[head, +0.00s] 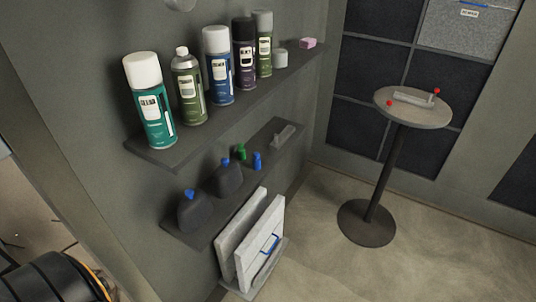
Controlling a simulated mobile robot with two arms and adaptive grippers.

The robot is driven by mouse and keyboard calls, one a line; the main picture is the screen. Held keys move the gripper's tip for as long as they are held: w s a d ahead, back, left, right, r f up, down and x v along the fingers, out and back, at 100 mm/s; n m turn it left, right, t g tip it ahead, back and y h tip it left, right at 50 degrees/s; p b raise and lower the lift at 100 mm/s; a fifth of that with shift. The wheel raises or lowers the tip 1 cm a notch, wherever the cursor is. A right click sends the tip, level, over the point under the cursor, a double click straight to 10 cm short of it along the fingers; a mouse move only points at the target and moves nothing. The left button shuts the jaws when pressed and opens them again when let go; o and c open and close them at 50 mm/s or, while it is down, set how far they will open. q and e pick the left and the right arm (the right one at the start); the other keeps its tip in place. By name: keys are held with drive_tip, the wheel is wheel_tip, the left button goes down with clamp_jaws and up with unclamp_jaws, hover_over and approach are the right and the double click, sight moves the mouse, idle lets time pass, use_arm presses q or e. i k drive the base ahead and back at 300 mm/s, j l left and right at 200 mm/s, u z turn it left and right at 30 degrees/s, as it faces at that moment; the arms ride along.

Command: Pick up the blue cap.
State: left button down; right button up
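Blue caps show on the lower wall shelf (208,226) in the head view. One blue cap (190,195) tops the nearer dark bottle (194,213), and another blue cap (224,163) tops the dark bottle behind it (227,180). A small blue piece (257,161) stands alone on the shelf to their right, beside a small green piece (241,152). It may be a loose cap, but it is too small to be sure. Neither of my grippers is in view.
An upper shelf (160,157) with several spray cans overhangs the lower one. A pink block (308,43) sits at its far end. Pale panels (262,240) lean below the shelves. A round table (425,115) stands right on open floor (330,268).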

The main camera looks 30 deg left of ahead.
sight(256, 160)
drive_tip(key=u, duration=0.5)
drive_tip(key=i+l+u, duration=0.2)
drive_tip(key=u, duration=0.2)
drive_tip(key=i+l+u, duration=0.15)
drive_tip(key=l+u, duration=0.25)
drive_tip(key=i+l+u, duration=0.1)
drive_tip(key=l+u, duration=0.3)
